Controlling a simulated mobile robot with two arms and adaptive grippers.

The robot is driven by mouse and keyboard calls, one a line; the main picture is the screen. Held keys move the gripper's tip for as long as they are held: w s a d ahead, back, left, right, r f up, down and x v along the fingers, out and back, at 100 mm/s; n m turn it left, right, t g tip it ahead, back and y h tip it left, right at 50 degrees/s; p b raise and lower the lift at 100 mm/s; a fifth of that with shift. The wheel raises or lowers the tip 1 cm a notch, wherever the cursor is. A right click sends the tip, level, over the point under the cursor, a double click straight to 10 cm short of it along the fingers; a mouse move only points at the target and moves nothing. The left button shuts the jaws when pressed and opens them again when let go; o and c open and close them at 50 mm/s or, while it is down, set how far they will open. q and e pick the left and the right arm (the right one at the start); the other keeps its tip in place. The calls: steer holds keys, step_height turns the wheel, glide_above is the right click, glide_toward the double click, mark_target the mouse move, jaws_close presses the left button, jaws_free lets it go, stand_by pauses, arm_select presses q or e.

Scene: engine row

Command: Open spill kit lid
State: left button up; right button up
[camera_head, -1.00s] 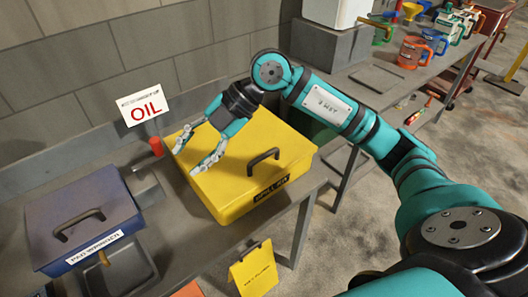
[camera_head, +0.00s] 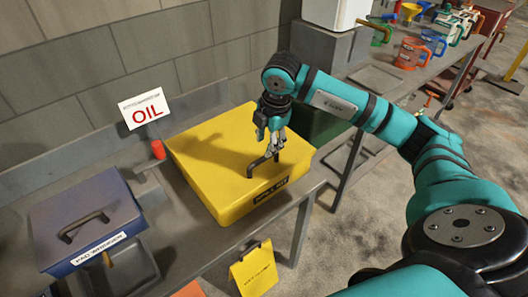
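The yellow spill kit box (camera_head: 215,165) stands on the grey bench with its lid down. A dark handle (camera_head: 258,166) sticks up near the lid's front edge, above a dark label (camera_head: 272,190). My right gripper (camera_head: 273,153) points down over the lid at the right part of the handle. Its fingers overlap the handle and hide part of it. Whether they are closed around it or only beside it is unclear. My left gripper is out of view.
A blue box (camera_head: 85,215) with a handle stands on the bench at left. Jugs (camera_head: 412,52) stand on the far bench.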

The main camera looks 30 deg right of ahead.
mark_target(263, 158)
steer(key=f, duration=0.3)
steer(key=w+f+p, duration=0.1)
steer(key=f, duration=0.2)
steer(key=shift+w+a+f, duration=0.1)
steer(key=shift+w+f, duration=0.05)
steer(key=shift+f, duration=0.15)
jaws_close()
